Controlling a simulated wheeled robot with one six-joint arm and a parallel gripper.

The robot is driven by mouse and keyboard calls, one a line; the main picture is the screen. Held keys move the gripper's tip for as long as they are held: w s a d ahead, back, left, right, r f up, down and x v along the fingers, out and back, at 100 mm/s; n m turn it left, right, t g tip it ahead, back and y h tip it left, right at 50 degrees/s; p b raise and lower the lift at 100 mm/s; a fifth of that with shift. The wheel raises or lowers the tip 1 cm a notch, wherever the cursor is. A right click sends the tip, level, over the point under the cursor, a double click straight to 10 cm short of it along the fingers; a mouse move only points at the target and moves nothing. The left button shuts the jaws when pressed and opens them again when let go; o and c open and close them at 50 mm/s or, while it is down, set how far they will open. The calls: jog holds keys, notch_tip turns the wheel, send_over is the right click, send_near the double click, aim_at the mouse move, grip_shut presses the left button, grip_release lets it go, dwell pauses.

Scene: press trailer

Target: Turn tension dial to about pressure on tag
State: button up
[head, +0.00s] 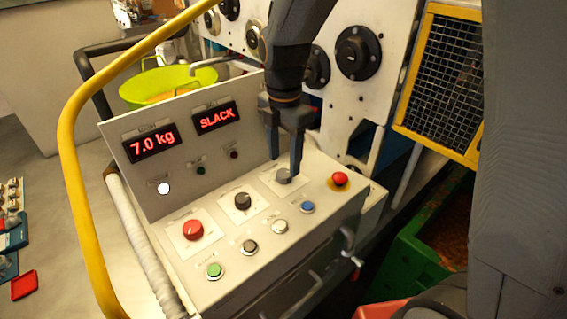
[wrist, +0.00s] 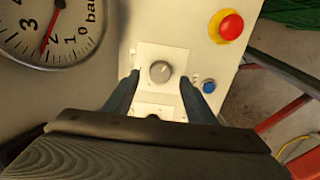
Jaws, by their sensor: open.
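The grey dial with a pale pointer line (wrist: 160,71) sits on a white plate in the wrist view. In the head view a dark knob (head: 284,177) on the panel lies just below my gripper (head: 284,162). My gripper is open, pointing down, with its fingers (wrist: 161,77) on either side of the dial; contact cannot be told. A round gauge (wrist: 52,20) marked in bar shows at the wrist view's upper left, its red needle near the 2. No tag with a readable pressure can be made out.
The sloped panel has displays reading 7.0 kg (head: 152,143) and SLACK (head: 214,117). A red emergency button (head: 340,179) stands right of the knob. Another dark knob (head: 242,201), a red button (head: 193,229) and a blue button (head: 307,207) are near. A yellow rail (head: 73,150) curves at left.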

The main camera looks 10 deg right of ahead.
aim_at(284, 173)
jog(key=shift+f+p, duration=0.45)
jog(key=shift+f, duration=1.35)
jog(key=c, duration=1)
